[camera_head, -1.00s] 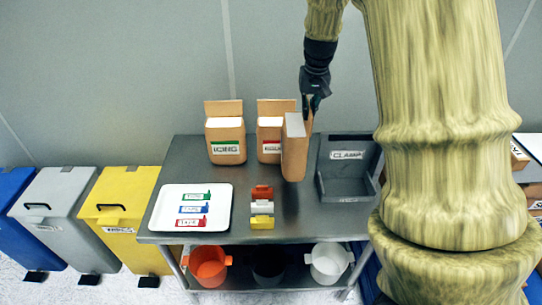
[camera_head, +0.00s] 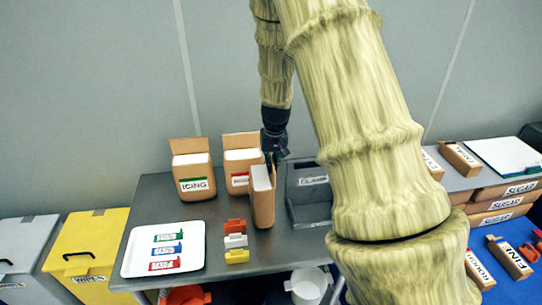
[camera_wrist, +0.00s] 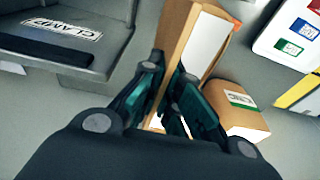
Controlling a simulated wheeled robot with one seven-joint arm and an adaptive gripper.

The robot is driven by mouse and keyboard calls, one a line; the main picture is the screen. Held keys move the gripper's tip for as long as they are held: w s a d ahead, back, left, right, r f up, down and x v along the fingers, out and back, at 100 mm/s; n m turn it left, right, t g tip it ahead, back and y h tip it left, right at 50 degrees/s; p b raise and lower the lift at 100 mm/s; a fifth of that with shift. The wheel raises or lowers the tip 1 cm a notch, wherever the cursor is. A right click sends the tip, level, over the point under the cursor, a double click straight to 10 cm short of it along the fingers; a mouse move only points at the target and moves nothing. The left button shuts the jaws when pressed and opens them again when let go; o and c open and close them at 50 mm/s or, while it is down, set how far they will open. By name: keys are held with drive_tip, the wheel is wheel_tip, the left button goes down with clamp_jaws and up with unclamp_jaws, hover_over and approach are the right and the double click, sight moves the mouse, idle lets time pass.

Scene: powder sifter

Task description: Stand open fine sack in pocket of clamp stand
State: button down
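My gripper (camera_head: 274,158) is shut on the raised back flap of an open brown sack (camera_head: 263,207) with a white top. In the wrist view the fingers (camera_wrist: 172,105) lie on both sides of the sack's brown panel (camera_wrist: 172,40). The sack is roughly upright; its label is not visible, and I cannot tell whether its base touches the table. The grey clamp stand (camera_head: 308,213), labelled CLAMP, is just right of the sack, partly hidden by my arm. Its labelled surface also shows at upper left in the wrist view (camera_wrist: 110,57). Its pocket looks empty where visible.
An ICING sack (camera_head: 193,170) and another open sack (camera_head: 242,160) stand behind. Coloured clips (camera_head: 236,241) are in front of the held sack. A white tray (camera_head: 137,262) lies left. A FINE-labelled box (camera_head: 510,260) lies on the blue surface at right.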

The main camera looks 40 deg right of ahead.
drive_tip(key=shift+f, duration=0.45)
drive_tip(key=shift+r, duration=0.1)
drive_tip(key=c, duration=1.6)
unclamp_jaws()
drive_tip(key=shift+c, duration=0.2)
drive_tip(key=shift+a, duration=0.1)
drive_tip(key=shift+r, duration=0.1)
